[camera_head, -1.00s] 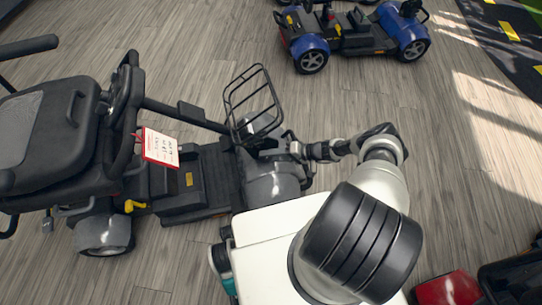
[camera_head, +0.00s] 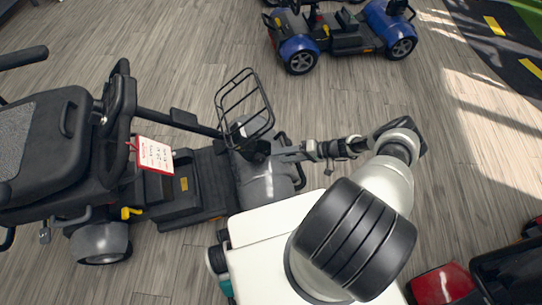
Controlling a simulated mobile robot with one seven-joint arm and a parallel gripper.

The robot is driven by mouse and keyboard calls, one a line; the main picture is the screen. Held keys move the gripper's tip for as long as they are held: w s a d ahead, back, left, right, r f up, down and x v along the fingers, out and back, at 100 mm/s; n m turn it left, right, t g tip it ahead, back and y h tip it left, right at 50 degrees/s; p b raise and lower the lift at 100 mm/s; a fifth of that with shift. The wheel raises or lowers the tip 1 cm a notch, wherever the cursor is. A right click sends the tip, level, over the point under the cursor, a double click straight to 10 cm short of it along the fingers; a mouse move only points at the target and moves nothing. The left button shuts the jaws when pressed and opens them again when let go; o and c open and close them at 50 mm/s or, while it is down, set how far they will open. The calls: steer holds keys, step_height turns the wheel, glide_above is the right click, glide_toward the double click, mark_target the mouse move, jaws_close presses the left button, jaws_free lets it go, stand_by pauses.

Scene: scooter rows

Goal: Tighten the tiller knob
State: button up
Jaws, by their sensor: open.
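The grey and black scooter (camera_head: 190,180) stands at the left, with its black tiller (camera_head: 175,117) folded down toward the seat. A wire basket (camera_head: 243,103) sits at its front end. A small dark part by the tiller's base (camera_head: 257,149) may be the tiller knob; it is too small to be sure. My gripper (camera_head: 280,153) is open at the front of this scooter, just right of that dark part. Its fingertips are small and partly merge with the scooter's dark parts, so I cannot tell whether they touch anything.
A white tag with a red edge (camera_head: 155,156) hangs by the seat (camera_head: 45,145). A blue scooter (camera_head: 345,35) stands at the back. A red scooter (camera_head: 440,286) is partly in view at the lower right. Wood floor between them is clear.

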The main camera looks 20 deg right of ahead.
steer(key=v, duration=0.8)
steer(key=shift+p, duration=0.3)
